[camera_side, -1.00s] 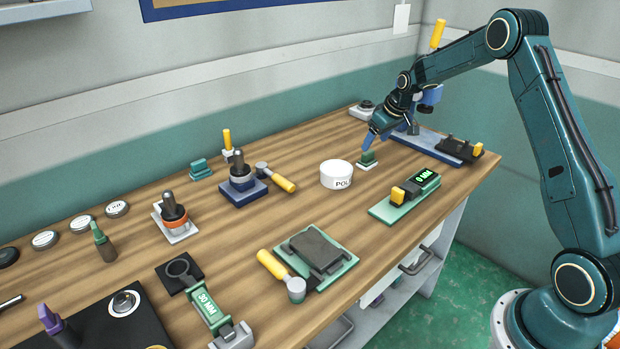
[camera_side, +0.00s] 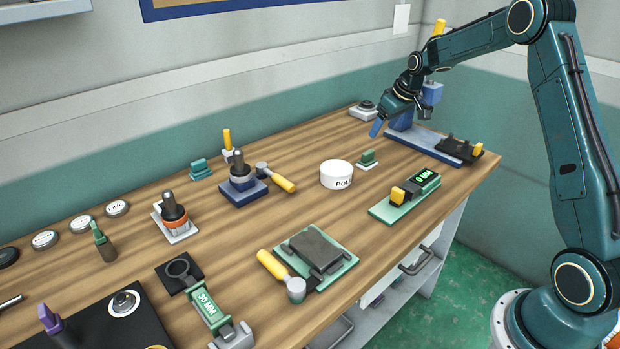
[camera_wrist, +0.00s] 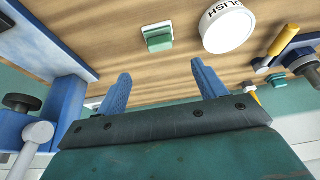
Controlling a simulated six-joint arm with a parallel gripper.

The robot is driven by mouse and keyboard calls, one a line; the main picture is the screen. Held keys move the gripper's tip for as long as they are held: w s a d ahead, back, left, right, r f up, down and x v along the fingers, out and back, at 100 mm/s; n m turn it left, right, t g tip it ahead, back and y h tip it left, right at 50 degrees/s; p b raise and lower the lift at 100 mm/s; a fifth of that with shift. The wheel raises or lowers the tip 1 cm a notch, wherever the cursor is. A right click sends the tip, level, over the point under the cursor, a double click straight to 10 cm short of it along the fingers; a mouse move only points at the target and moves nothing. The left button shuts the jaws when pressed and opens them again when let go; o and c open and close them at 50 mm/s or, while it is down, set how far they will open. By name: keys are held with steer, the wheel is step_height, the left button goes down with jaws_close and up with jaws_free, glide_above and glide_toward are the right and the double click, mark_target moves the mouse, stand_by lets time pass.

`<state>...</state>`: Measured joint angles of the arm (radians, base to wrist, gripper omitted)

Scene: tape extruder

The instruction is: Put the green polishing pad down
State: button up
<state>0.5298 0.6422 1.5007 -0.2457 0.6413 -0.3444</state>
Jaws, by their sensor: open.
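The green polishing pad (camera_side: 368,156) rests on a small white base (camera_side: 367,165) on the wooden bench, right of the white polish tub (camera_side: 337,174). In the wrist view the pad (camera_wrist: 158,36) sits beyond my fingertips, apart from them, with the polish tub (camera_wrist: 228,27) to its right. My gripper (camera_side: 377,128) is above and slightly right of the pad in the side view. In the wrist view my gripper (camera_wrist: 160,78) has its two blue fingers spread wide with nothing between them.
A blue fixture (camera_side: 432,140) stands close to the right of my gripper. A green gauge block reading 0 MM (camera_side: 405,197) lies in front. Another green block (camera_side: 200,168) sits farther left. Bare wood surrounds the pad.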

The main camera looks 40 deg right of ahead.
steer(key=s+a+r, duration=1.4)
steer(key=a+r, duration=0.1)
steer(key=a, duration=0.1)
steer(key=s+a, duration=0.4)
steer(key=s, duration=0.6)
steer(key=s+a+f+t, duration=0.1)
steer(key=s+a, duration=0.4)
steer(key=s, duration=0.6)
steer(key=shift+s+f, duration=0.15)
steer(key=shift+s, duration=0.15)
